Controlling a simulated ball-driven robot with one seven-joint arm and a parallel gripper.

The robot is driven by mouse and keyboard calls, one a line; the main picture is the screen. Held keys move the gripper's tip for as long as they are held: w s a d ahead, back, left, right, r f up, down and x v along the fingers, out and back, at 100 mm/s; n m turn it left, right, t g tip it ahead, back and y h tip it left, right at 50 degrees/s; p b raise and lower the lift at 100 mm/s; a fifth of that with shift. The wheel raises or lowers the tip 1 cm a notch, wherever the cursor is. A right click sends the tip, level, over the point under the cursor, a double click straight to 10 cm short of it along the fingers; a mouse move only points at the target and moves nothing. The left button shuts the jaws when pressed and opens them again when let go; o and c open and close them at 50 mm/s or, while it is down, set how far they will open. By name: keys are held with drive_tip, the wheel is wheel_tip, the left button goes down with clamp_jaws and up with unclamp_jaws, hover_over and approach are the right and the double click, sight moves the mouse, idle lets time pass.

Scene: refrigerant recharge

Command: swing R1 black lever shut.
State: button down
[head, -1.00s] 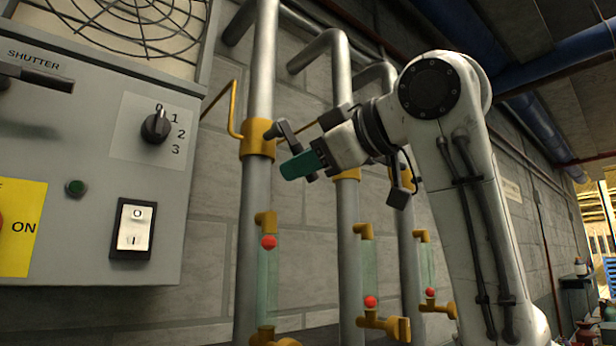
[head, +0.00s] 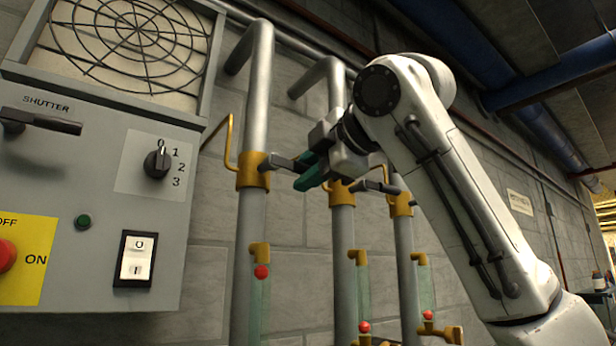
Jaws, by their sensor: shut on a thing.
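The black lever (head: 282,161) on the leftmost pipe's brass valve collar (head: 253,172) sticks out to the right, roughly level in the head view. No R1 label is legible, so I cannot confirm its name. My gripper (head: 312,174), with green fingers, is at the lever's outer end, right of the collar. It is shut on this lever; the fingers and gripper body hide its tip.
A grey control box (head: 90,180) with switches stands close on the left. Two more pipes with brass collars (head: 341,193) stand to the right, one with a dark lever (head: 376,187). Glass tubes with red balls (head: 262,272) hang lower down.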

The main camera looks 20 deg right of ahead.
drive_tip(key=shift+r+n, duration=0.25)
drive_tip(key=shift+n, duration=0.15)
idle(0.3)
drive_tip(key=c, duration=1.1)
unclamp_jaws()
drive_tip(key=shift+a, duration=0.1)
drive_tip(key=b+v, duration=0.3)
drive_tip(key=v, duration=0.8)
drive_tip(key=shift+b, duration=0.35)
